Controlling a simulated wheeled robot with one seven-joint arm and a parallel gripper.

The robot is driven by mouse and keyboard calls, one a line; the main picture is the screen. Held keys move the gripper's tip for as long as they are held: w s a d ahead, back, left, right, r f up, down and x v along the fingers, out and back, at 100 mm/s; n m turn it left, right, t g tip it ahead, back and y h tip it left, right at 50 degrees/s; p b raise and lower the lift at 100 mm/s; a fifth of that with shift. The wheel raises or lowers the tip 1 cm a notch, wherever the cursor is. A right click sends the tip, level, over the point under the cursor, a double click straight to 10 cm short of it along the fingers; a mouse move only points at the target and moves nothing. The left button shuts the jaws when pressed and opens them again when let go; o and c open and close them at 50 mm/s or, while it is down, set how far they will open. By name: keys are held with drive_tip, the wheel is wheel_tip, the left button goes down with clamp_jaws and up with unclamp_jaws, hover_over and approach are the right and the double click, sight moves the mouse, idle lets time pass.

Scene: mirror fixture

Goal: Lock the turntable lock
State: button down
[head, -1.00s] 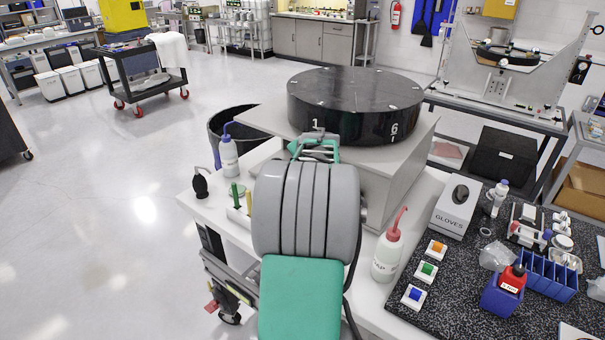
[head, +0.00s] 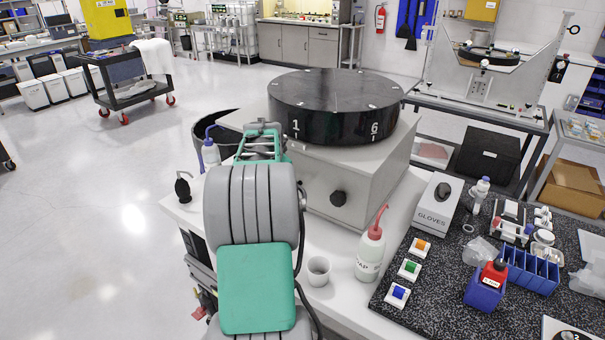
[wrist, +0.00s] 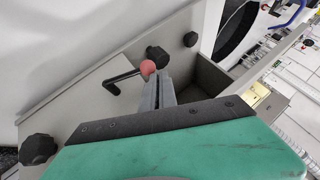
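The black round turntable (head: 335,105), numbered 1 and 6 on its rim, sits on a grey box (head: 355,180) with a black knob (head: 338,198) on its front. In the wrist view, a bent black lever with a red ball (wrist: 147,68) stands out from a grey panel (wrist: 90,105), among several black knobs. Which part is the turntable lock is not marked. My gripper (wrist: 163,80) has its grey fingers close together, just right of and below the red ball; contact cannot be told. In the head view my gripper (head: 262,128) is left of the turntable, partly hidden by my arm.
A wash bottle (head: 371,250) and a white cup (head: 318,270) stand on the white bench right of my arm. Another bottle (head: 210,152) and a black bulb (head: 183,188) stand to the left. The speckled mat (head: 440,290) at right is crowded. Open floor lies left.

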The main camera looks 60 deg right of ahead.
drive_tip(key=shift+a+f, duration=0.1)
drive_tip(key=shift+f, duration=0.1)
drive_tip(key=r, duration=0.1)
drive_tip(key=r+p, duration=0.2)
drive_tip(key=r, duration=0.1)
drive_tip(key=shift+d, duration=0.35)
drive_tip(key=w+r+b+v, duration=0.1)
drive_tip(key=w+b+v, duration=0.1)
drive_tip(key=v, duration=0.8)
drive_tip(key=shift+d+b, duration=0.25)
drive_tip(key=shift+b, duration=0.2)
drive_tip(key=shift+r, duration=0.1)
